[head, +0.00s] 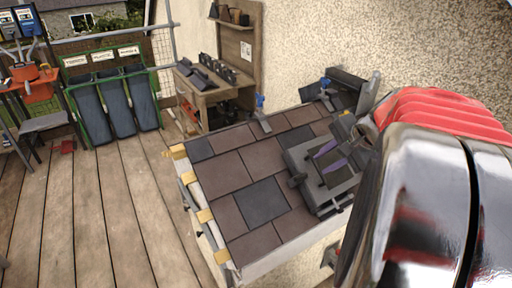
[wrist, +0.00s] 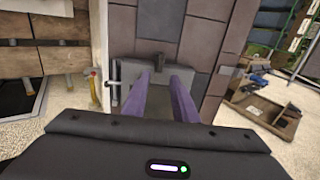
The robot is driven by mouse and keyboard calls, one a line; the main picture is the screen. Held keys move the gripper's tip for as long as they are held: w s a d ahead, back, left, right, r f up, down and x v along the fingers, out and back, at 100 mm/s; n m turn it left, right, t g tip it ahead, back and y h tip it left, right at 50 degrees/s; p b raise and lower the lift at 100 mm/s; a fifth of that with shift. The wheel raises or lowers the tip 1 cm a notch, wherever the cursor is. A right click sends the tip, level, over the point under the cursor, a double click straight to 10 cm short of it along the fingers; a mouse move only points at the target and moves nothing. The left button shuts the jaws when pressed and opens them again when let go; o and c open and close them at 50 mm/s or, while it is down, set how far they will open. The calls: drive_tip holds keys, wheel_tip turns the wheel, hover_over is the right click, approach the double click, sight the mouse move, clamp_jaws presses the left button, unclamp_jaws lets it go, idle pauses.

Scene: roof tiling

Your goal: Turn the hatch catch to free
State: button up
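The roof hatch is a grey square frame with a dark panel (head: 338,178), set in the brown tiles near the right of the head view. Its grey frame also shows in the wrist view (wrist: 203,83).
Brown and dark slates (head: 262,200) cover the roof left of the hatch. Blue-handled clamps (head: 261,112) stand at its upper edge. A wooden bench (head: 215,85) and a green rack (head: 112,105) stand behind. The plank deck (head: 100,210) is mostly clear.

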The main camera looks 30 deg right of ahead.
sight(301, 177)
drive_tip(key=shift+f, duration=0.1)
drive_tip(key=x, duration=1.3)
drive_tip(key=shift+w+f, duration=0.25)
drive_tip(key=shift+c, duration=0.2)
clamp_jaws()
drive_tip(key=shift+d, duration=0.15)
